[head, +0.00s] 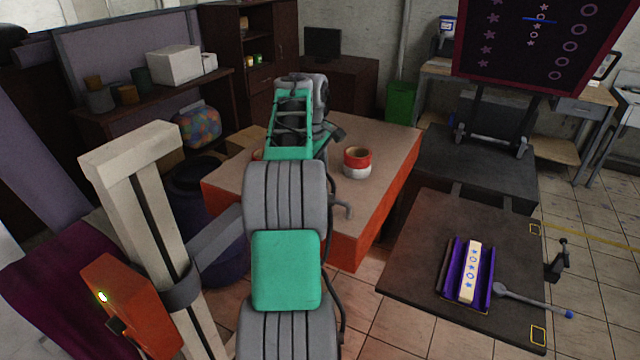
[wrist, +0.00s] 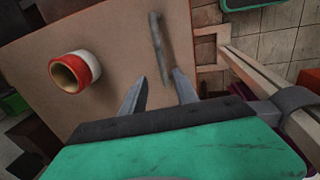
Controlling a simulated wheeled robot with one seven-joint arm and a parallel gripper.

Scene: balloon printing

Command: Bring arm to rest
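My arm reaches out over the orange-sided table (head: 395,150) in the head view. My gripper is at the far end of the arm, mostly hidden there by the arm itself. In the wrist view, the two grey fingers of my gripper (wrist: 158,88) are spread apart with nothing between them. A red and white roll (head: 357,162) stands on the table to the right of the arm. The roll also shows at the left of the wrist view (wrist: 75,72), apart from the fingers.
A dark platform (head: 410,270) at the right holds a purple tray (head: 454,275) with a white printed block (head: 470,272). A dark board with star and circle prints (head: 540,45) stands behind it. A beige post (head: 135,180) is at the left. Tiled floor lies around.

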